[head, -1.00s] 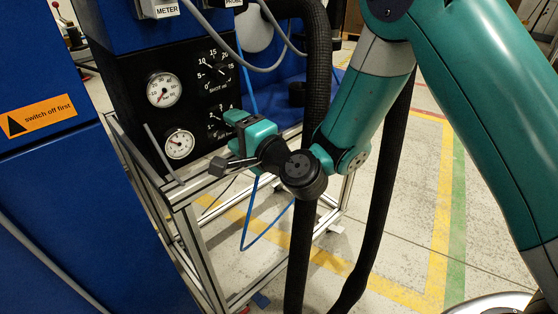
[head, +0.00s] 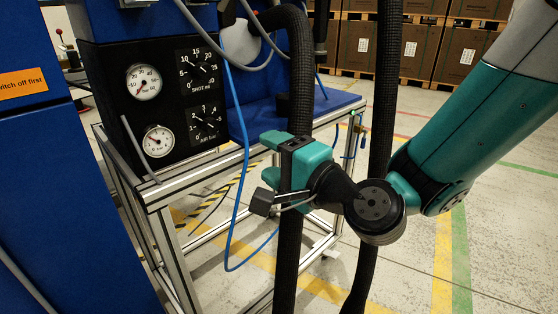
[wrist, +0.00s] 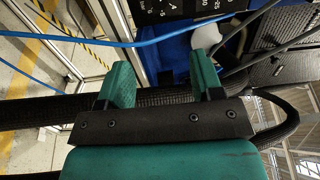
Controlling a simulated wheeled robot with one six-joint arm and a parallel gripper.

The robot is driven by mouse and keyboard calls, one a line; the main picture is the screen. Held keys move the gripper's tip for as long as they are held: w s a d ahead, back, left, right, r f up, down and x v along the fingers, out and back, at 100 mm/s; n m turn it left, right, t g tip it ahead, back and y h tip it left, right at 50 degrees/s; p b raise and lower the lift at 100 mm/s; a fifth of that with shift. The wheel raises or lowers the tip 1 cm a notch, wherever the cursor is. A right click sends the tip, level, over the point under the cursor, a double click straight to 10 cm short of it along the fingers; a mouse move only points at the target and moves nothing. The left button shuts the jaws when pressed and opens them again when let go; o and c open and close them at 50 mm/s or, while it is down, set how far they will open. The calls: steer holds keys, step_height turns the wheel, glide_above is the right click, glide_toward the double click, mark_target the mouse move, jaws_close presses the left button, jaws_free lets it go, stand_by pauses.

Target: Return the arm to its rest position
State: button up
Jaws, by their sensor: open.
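My gripper (head: 266,160) is open and empty, in the middle of the head view. It stands to the right of the black gauge panel (head: 172,165), with its fingers pointing left. In the wrist view my gripper (wrist: 162,75) shows two teal fingers spread apart with nothing held between them. A thick black hose (head: 288,245) runs down right by the gripper in the head view. In the wrist view this hose (wrist: 165,97) crosses behind the finger bases. I cannot tell whether it touches the gripper.
A blue hose (head: 238,200) hangs in a loop left of the gripper. A second black hose (head: 381,85) passes behind my arm. The metal frame (head: 160,192) carries the panel, beside a blue cabinet (head: 70,210). Boxes (head: 430,50) stand far back; the floor at right is open.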

steer(key=shift+a, duration=0.1)
steer(key=s+d+f+n+g+h, duration=0.2)
steer(key=s+d+n+g+h, duration=0.6)
steer(key=s+d+n+g, duration=0.7)
steer(key=s+r+t+p, duration=0.1)
steer(key=s+r+p, duration=0.1)
steer(key=r+p, duration=1.1)
steer(key=s+d+r+n+t+p, duration=0.1)
steer(key=s+r+p, duration=0.1)
steer(key=r+p, duration=1.1)
steer(key=shift+s+r+h, duration=0.15)
steer(key=shift+s+h, duration=0.05)
steer(key=shift+h, duration=0.1)
steer(key=shift+d, duration=0.1)
